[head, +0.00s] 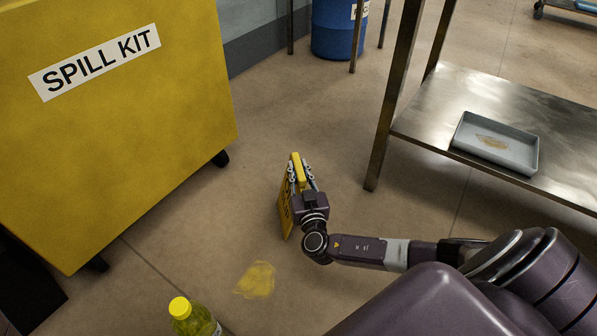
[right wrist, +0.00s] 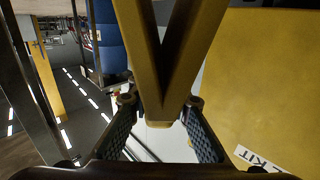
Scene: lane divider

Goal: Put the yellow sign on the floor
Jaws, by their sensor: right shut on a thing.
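My right gripper (head: 301,175) is shut on the yellow sign (head: 285,212), with its fingers on either side of the sign's top. The sign is upright with dark markings on its face, and the gripper hides part of it. I cannot tell if its lower edge touches the floor (head: 335,225). In the right wrist view the sign (right wrist: 165,75) makes a V shape between the two fingers (right wrist: 163,128). My left gripper is not in view.
A yellow spill kit cabinet (head: 120,120) on casters stands at left. A yellow puddle (head: 255,280) and a yellow-capped bottle (head: 192,318) are in front. A steel table's lower shelf (head: 470,95) at right holds a grey tray (head: 515,160). A blue barrel (head: 335,35) stands behind.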

